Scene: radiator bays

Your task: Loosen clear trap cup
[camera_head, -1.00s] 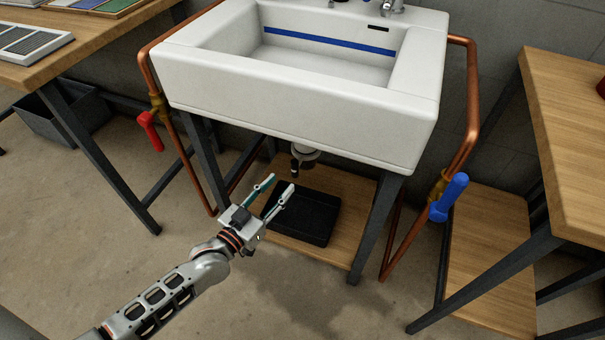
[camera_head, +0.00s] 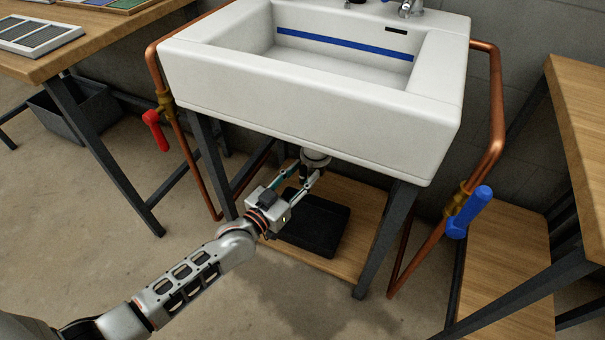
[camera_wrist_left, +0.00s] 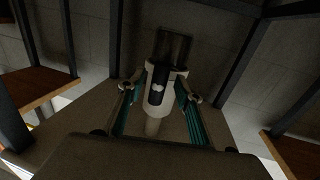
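The trap hangs under the white sink (camera_head: 300,95), with a pale fitting (camera_head: 316,158) at its top. Its small dark cup (camera_head: 303,172) is partly hidden by my fingers in the head view. In the left wrist view the trap shows as a pale collar with a dark, glassy cup (camera_wrist_left: 157,86) between the fingers. My left gripper (camera_head: 298,182) is under the sink front, its teal-padded fingers spread on either side of the cup; it also shows in the left wrist view (camera_wrist_left: 160,98). I cannot tell whether the pads touch the cup. My right gripper is not in view.
A black tray (camera_head: 322,228) lies on the wooden shelf (camera_head: 365,205) below the trap. Dark sink legs (camera_head: 385,240) stand on both sides. Copper pipes carry a red valve handle (camera_head: 155,131) at left and a blue one (camera_head: 469,212) at right. Wooden benches flank the sink.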

